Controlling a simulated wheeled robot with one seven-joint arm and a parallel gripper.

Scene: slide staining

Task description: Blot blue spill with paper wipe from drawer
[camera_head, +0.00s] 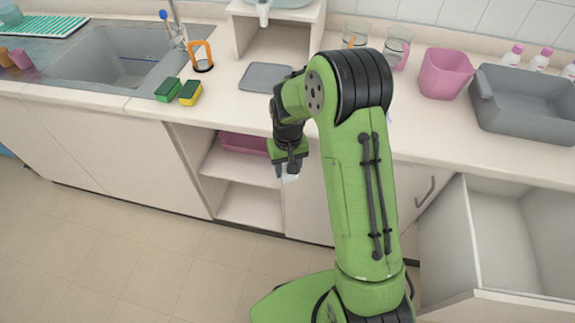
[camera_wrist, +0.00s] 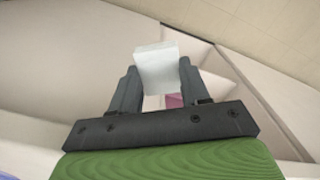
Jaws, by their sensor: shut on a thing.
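My gripper (camera_head: 290,168) hangs in front of the counter, beside the open shelf compartment. In the wrist view my gripper (camera_wrist: 157,88) is shut on a white block-like paper wipe (camera_wrist: 157,68), held between both fingers. A small white bit of the wipe (camera_head: 290,178) shows below the gripper in the head view. An open drawer (camera_head: 510,235) stands at the lower right, its visible inside bare.
The counter (camera_head: 235,110) holds a grey tray (camera_head: 266,77), green sponge (camera_head: 168,90), yellow sponge (camera_head: 190,93), orange-handled item (camera_head: 202,57), pink bin (camera_head: 445,73) and grey basin (camera_head: 525,105). A sink (camera_head: 105,60) is at left. A pink item (camera_head: 243,143) lies on the shelf. Floor at left is clear.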

